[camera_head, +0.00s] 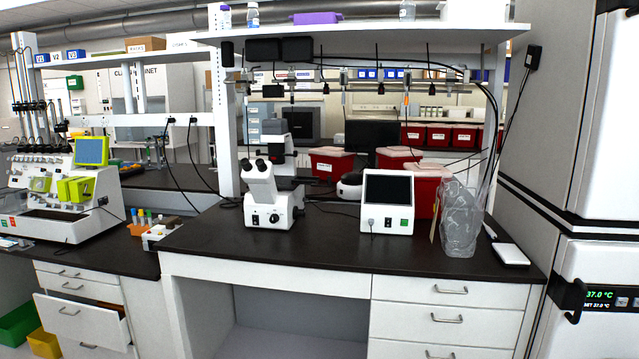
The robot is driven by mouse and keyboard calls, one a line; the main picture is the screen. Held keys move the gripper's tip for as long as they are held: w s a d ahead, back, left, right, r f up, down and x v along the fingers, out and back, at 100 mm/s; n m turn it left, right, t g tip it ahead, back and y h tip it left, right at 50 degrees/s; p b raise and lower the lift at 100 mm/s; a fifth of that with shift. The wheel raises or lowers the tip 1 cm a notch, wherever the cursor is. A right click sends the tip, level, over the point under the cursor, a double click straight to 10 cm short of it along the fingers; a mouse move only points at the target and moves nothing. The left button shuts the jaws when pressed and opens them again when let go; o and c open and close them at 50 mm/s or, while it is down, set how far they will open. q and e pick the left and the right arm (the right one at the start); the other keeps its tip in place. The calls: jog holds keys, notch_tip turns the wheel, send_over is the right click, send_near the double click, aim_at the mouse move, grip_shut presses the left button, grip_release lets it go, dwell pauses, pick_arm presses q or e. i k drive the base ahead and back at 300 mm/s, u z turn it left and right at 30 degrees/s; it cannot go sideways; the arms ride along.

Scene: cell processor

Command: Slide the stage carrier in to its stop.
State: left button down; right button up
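A white bench machine (50,205) with a yellow-green framed screen (91,151) stands on the dark bench at the far left; it looks like the cell processor. Yellow-green parts (75,189) sit on its front, and a dark recess lies below them. I cannot make out which part is the stage carrier, or how far in it sits. A white microscope (268,200) stands on the middle bench. Neither of my grippers shows in the head view.
A white box with a dark screen (387,203), a clear plastic bag (459,222) and red bins (332,164) stand on the middle bench. A drawer (82,318) hangs open below the left bench. Tubes (147,217) stand beside the machine. The middle bench front is clear.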

aim_at(313, 178)
jog(key=z, duration=5.75)
jog(key=k, duration=0.95)
jog(key=z, duration=5.85)
jog(key=k, duration=0.3)
jog(key=u, duration=0.05)
